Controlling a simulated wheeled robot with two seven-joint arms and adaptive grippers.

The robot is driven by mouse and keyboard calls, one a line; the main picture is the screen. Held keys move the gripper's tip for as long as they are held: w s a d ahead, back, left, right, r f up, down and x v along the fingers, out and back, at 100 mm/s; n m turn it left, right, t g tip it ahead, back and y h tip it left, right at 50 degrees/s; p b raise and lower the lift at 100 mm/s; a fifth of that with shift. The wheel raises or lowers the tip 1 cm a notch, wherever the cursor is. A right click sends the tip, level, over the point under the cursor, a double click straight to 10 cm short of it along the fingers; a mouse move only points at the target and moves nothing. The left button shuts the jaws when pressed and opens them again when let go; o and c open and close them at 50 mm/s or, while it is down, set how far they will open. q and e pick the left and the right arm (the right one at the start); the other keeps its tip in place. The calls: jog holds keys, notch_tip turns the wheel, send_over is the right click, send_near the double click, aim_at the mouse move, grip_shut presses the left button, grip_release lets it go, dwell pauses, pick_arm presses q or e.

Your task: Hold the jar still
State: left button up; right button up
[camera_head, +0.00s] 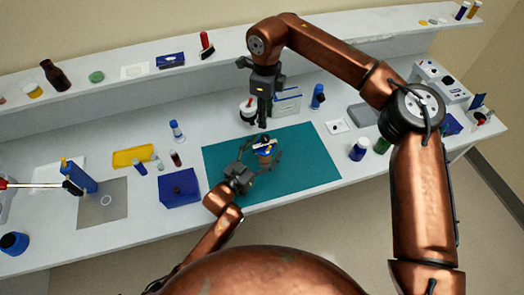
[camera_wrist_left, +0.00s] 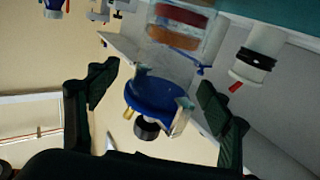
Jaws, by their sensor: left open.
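The jar (camera_head: 266,160) stands on the teal mat (camera_head: 315,165), with an orange-brown band and a blue, white and yellow piece at its top. My left gripper (camera_head: 263,155) is open, its fingers apart around the jar in the head view. In the left wrist view my left gripper's fingers (camera_wrist_left: 155,105) are wide apart. A blue round piece (camera_wrist_left: 158,93) shows between them, and a clear body with a reddish-orange band (camera_wrist_left: 178,37) lies beyond; I cannot tell whether they are joined. My right gripper (camera_head: 263,118) points down above the mat's back edge; its jaws are unclear.
A white container with a black band and red tip (camera_head: 248,110) stands close left of my right gripper. A blue box (camera_head: 179,189) is left of the mat. A blue-capped bottle (camera_head: 359,150) is right of it. The front right of the mat is clear.

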pick_arm(q)
jog(key=shift+c, duration=0.3)
jog(key=c, duration=1.5)
jog(key=shift+c, duration=0.2)
